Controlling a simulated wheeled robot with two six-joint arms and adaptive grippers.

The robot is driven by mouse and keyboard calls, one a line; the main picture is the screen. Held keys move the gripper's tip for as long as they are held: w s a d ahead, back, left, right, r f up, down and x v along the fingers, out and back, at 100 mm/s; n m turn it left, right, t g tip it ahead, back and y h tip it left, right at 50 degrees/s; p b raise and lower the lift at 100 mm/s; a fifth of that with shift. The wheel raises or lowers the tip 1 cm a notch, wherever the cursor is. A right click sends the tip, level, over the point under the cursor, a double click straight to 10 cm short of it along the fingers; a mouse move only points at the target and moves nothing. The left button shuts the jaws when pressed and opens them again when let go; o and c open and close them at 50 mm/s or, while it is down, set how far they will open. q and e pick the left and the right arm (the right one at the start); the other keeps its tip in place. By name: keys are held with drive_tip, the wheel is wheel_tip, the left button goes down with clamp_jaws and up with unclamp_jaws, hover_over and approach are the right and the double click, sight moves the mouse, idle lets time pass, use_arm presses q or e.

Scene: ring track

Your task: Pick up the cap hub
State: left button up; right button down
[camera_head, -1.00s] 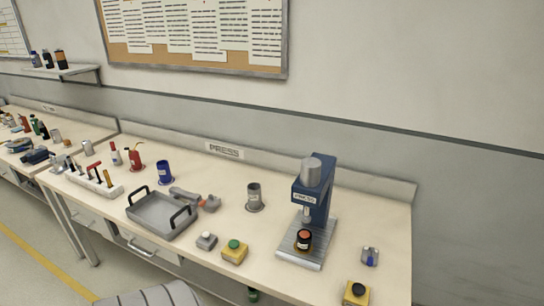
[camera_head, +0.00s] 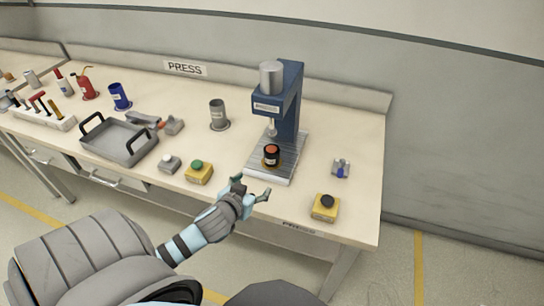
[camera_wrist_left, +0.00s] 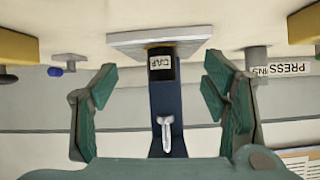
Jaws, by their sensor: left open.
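The cap hub (camera_head: 271,155) is a short black cylinder with an orange top and ring. It stands upright on the metal base of the blue press (camera_head: 292,95), below the ram. My left gripper (camera_head: 252,187) is open and empty just in front of the press base, near the bench's front edge. In the left wrist view, which looks upside down, the cap hub (camera_wrist_left: 161,68) shows its "CAP" label between the two open green fingers, beyond them and apart from them. My right gripper is not in view.
A yellow box with a black button (camera_head: 325,207) is at right. A grey tray (camera_head: 118,158) and grey cylinder (camera_head: 218,114) stand further left.

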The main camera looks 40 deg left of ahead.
sight(269, 153)
use_arm(q)
drive_tip(key=shift+t, duration=0.8)
drive_tip(key=w+a+b, duration=0.1)
drive_tip(key=w, duration=0.4)
drive_tip(key=w+a+b, duration=0.1)
drive_tip(key=w+a, duration=0.1)
drive_tip(key=w, duration=0.3)
drive_tip(key=w+a+f+b, duration=0.1)
drive_tip(key=w+a, duration=0.1)
drive_tip(key=w, duration=0.3)
drive_tip(key=shift+w+a, duration=0.1)
drive_tip(key=shift+w, duration=0.2)
drive_tip(key=c, duration=1.4)
drive_tip(key=shift+c, duration=0.8)
drive_tip(key=shift+r, duration=0.15)
